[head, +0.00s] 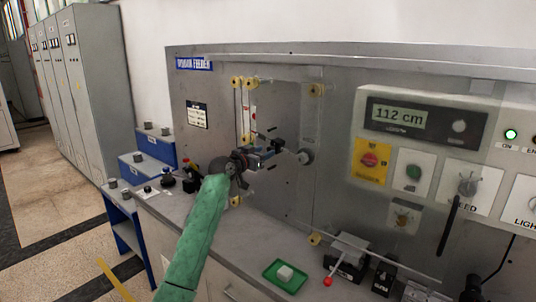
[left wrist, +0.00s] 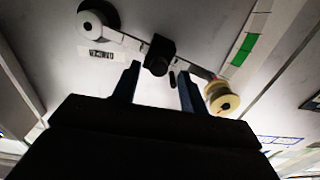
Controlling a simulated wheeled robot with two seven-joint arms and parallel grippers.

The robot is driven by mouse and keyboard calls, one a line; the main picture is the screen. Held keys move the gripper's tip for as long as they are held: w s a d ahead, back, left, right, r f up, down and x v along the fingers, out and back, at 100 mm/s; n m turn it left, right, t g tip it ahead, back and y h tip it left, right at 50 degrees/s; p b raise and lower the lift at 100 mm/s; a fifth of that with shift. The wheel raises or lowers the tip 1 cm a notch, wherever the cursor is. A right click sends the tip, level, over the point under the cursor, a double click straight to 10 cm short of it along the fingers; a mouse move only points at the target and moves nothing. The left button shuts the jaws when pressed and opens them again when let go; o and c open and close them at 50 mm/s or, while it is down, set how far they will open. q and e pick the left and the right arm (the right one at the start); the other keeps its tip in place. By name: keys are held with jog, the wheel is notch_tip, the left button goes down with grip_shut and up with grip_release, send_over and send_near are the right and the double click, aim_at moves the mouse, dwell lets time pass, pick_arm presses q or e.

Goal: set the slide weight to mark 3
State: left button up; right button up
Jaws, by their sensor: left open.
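The slide weight, a small black block (left wrist: 158,55), sits on a thin pale bar (left wrist: 130,41) in the left wrist view. The bar runs between a white roller (left wrist: 90,27) and a yellowish spool (left wrist: 222,98). My left gripper (left wrist: 156,82) is open, its two dark fingers apart below the block in the picture, with the block near the gap between their tips. In the head view my left gripper (head: 264,155) is at the panel beside the bar, partly hiding it. The numbered marks on the bar are too small to read. My right gripper is not in view.
Knobs and switches are on the right.

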pick_arm(q)
jog(key=b+v, duration=0.1)
jog(key=v, duration=0.3)
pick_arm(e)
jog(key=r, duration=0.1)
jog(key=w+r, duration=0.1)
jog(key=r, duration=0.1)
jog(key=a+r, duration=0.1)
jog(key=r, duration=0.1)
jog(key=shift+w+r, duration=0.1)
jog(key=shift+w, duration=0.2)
